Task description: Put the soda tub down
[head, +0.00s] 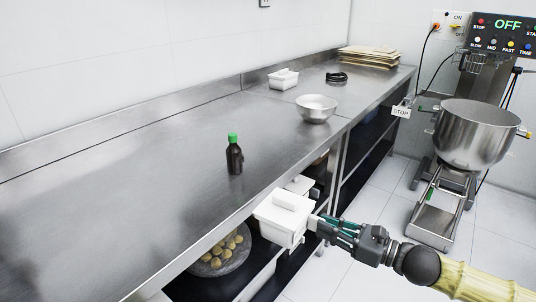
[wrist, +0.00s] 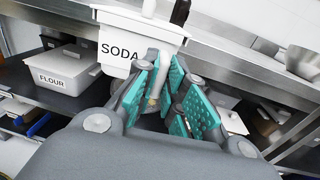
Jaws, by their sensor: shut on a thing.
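The soda tub (head: 277,222) is a white lidded tub at the front edge of the steel counter (head: 130,185). In the wrist view the soda tub (wrist: 128,48) shows its "SODA" label and sits just beyond the fingertips. My gripper (head: 322,223) is shut on it from the right side, in front of the counter. The teal finger pads show in the wrist view (wrist: 172,85), around a pale, narrow part of the tub. The tub looks close to upright. I cannot tell whether its base touches anything.
A dark bottle with a green cap (head: 235,155) stands behind the tub. A steel bowl (head: 316,108) and a white container (head: 283,79) stand farther back. A flour tub (wrist: 62,70) and a bowl of round items (head: 220,252) are below. The counter's left part is clear.

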